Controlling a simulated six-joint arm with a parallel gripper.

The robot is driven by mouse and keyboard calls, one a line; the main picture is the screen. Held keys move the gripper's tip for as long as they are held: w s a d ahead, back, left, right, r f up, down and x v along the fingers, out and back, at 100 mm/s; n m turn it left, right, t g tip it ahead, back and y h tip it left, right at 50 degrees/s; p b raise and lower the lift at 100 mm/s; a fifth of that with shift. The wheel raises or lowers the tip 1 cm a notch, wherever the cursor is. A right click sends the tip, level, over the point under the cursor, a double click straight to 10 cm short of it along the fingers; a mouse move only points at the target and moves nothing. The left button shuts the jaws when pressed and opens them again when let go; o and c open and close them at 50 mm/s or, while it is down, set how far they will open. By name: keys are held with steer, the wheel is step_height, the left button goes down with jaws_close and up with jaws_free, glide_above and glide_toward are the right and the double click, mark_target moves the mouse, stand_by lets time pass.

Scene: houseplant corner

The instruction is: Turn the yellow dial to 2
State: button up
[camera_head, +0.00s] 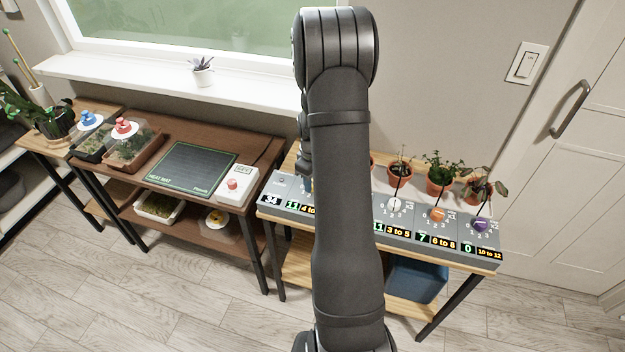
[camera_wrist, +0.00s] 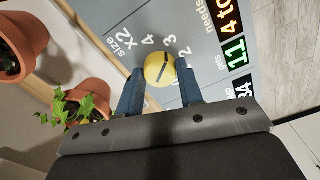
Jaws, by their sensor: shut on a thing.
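The yellow dial (camera_wrist: 159,69) is round with a dark line across its face. In the wrist view it sits between the two blue fingers of my gripper (camera_wrist: 158,78), which is shut on it. White numerals, 2 and 4 among them, ring it on the side away from my gripper; I cannot tell exactly which one the line meets. Beside it a display reads 11 in green (camera_wrist: 235,50), next to amber text starting with 4. In the camera_head view my arm hides the dial on the grey panel (camera_head: 480,250).
White (camera_head: 394,205), orange (camera_head: 437,215) and purple (camera_head: 481,225) dials stand along the panel's right part. Potted plants (camera_head: 440,180) stand behind them. A heat mat (camera_head: 185,168) and a box with a red knob (camera_head: 235,185) are on the table at left.

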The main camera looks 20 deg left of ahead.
steer(key=m, duration=0.3)
steer(key=shift+m, duration=2.2)
steer(key=o, duration=1)
step_height(320, 180, up, 17)
steer(key=shift+r, duration=0.2)
